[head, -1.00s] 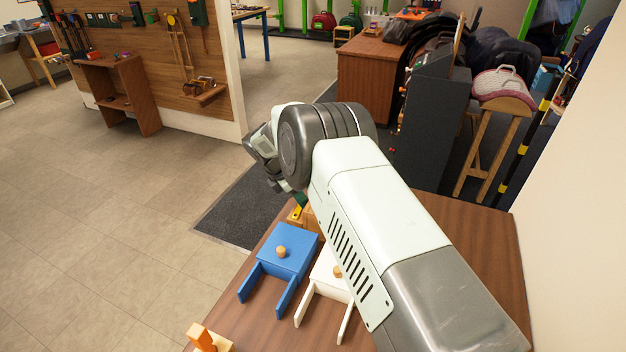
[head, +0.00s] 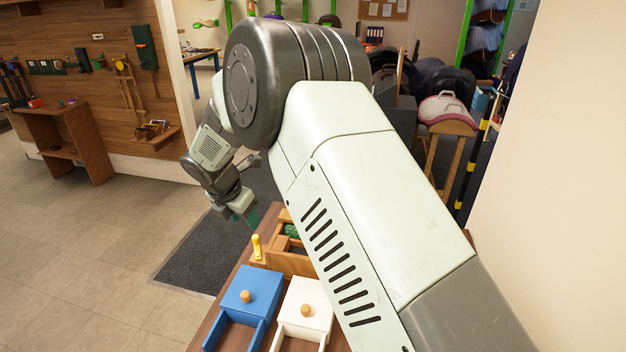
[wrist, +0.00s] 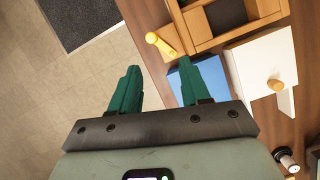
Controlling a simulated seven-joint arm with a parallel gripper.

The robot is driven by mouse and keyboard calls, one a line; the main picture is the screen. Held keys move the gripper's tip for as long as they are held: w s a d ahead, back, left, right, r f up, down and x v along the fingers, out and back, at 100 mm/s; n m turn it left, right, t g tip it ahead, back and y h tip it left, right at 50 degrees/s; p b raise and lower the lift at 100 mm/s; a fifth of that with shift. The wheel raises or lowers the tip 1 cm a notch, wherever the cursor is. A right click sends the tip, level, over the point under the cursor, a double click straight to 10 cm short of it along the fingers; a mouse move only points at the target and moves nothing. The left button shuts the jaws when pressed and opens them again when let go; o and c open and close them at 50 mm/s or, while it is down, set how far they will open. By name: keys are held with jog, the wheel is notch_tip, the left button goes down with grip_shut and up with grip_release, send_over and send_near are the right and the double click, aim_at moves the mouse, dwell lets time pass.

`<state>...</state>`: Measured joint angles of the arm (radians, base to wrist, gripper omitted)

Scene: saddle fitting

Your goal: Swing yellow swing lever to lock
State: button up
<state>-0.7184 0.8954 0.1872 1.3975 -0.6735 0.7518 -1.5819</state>
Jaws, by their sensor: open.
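The yellow swing lever (head: 256,247) stands at the left side of a wooden frame (head: 287,262) on the table. In the wrist view the yellow lever (wrist: 161,45) lies above and between my green fingers, apart from them, beside the wooden frame (wrist: 205,44). My gripper (wrist: 168,88) is open and empty. In the head view my gripper (head: 248,214) hangs above and to the left of the frame, near the table's far left edge. My arm hides the right part of the frame in the head view.
A blue box with a wooden knob (head: 250,291) and a white box with a knob (head: 307,301) stand in front of the frame. The frame holds something green inside. The floor and a dark mat (head: 205,250) lie left of the table.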

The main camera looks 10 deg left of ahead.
jog(key=d+r+m+g+y, duration=0.1)
jog(key=d+r+m, duration=0.6)
jog(key=m, duration=0.9)
jog(key=s+d+r+m+g+y, duration=0.1)
jog(key=d+r+m+y, duration=0.1)
jog(key=d+r+m, duration=0.4)
jog(key=d+m, duration=0.4)
jog(key=m, duration=0.6)
jog(key=shift+s+d+r, duration=0.15)
jog(key=shift+s+r, duration=0.1)
jog(key=shift+r, duration=0.1)
jog(key=n+t+h, duration=0.2)
jog(key=n+h, duration=0.2)
jog(key=n, duration=2.8)
send_near(255, 237)
jog(key=x, duration=0.9)
jog(key=shift+r, duration=0.1)
